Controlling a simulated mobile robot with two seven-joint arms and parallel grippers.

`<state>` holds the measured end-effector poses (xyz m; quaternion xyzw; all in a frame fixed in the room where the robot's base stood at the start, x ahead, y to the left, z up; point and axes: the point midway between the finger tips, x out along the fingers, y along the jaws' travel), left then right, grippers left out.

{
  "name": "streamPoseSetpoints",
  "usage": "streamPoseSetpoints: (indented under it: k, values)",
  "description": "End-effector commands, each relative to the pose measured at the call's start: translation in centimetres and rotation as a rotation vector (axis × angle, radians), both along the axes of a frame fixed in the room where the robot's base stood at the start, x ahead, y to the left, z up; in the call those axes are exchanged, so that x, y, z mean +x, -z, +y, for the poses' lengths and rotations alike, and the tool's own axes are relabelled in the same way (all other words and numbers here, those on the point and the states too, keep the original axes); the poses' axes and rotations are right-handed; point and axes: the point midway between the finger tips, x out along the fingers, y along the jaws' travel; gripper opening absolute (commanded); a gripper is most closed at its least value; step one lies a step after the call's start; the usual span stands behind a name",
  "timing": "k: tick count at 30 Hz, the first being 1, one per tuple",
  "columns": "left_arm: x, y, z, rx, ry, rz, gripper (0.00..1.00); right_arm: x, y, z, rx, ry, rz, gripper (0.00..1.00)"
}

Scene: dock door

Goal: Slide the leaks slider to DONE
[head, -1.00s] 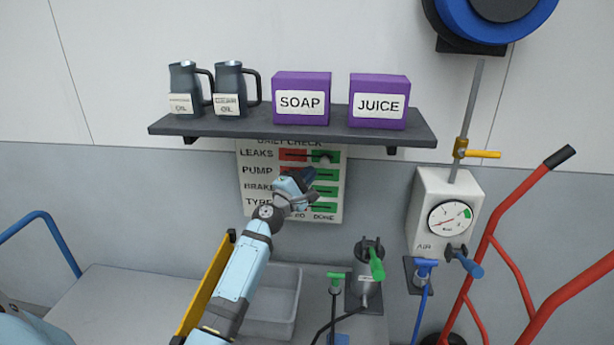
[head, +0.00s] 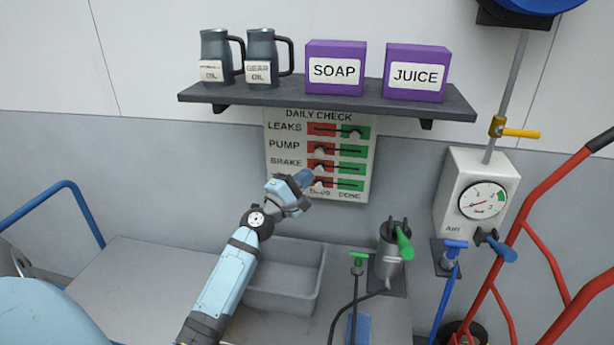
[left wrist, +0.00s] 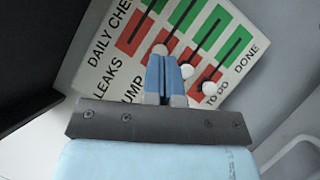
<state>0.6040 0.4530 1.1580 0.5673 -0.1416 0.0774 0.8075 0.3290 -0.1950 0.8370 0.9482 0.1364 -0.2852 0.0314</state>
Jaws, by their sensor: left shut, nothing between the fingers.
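The DAILY CHECK board (head: 270,165) hangs on the wall below the shelf. The leaks slider knob (head: 354,133) sits in the green DONE half of the top row. The knobs of the pump (head: 318,149), brake (head: 319,167) and tyre rows sit in the red half. My left gripper (head: 306,177) is shut and empty, before the lower left of the board, clear of the leaks knob. In the left wrist view, its blue fingers (left wrist: 166,75) are together, with the tilted board (left wrist: 120,68) beyond; I cannot make out the leaks knob there.
A shelf (head: 300,100) above the board holds two oil jugs (head: 262,58) and purple SOAP (head: 335,50) and JUICE (head: 415,57) boxes. Below are a grey bin (head: 320,285) and a green-handled canister (head: 390,262). An air gauge box (head: 460,215) and red hand truck (head: 525,225) stand right.

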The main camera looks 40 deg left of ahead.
Motion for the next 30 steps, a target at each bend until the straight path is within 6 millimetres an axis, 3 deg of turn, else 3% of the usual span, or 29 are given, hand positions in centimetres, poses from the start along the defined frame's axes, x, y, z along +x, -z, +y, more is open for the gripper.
streamPoseSetpoints:
  k: [11,14,17,20,24,27,30]
  values:
    - [0.0,0.1,-0.1,0.006,-0.001,0.004,0.0,-0.1,0.0,0.2,0.004,-0.001,0.002,0.0]
    - [-0.4,1.6,-1.3,0.079,-0.004,0.044,0.0,-0.1,-0.3,0.2,0.003,-0.001,0.003,0.0]
    - [-1.5,5.2,-4.1,0.27,-0.006,0.134,0.0,-0.1,-0.9,0.2,0.003,0.0,0.003,0.0]
    - [-4.2,10.4,-8.2,0.562,0.012,0.247,0.0,-0.1,-1.7,0.0,0.001,0.002,0.001,0.0]
    - [-9.9,17.6,-14.1,1.019,0.09,0.362,0.0,0.0,-2.8,-0.2,-0.002,0.006,-0.003,0.0]
    - [-14.9,21.7,-18.0,1.335,0.175,0.395,0.0,0.0,-3.6,-0.3,-0.003,0.007,-0.004,0.0]
    - [-19.9,24.5,-21.2,1.607,0.263,0.386,0.0,0.0,-4.2,-0.4,-0.004,0.008,-0.005,0.0]
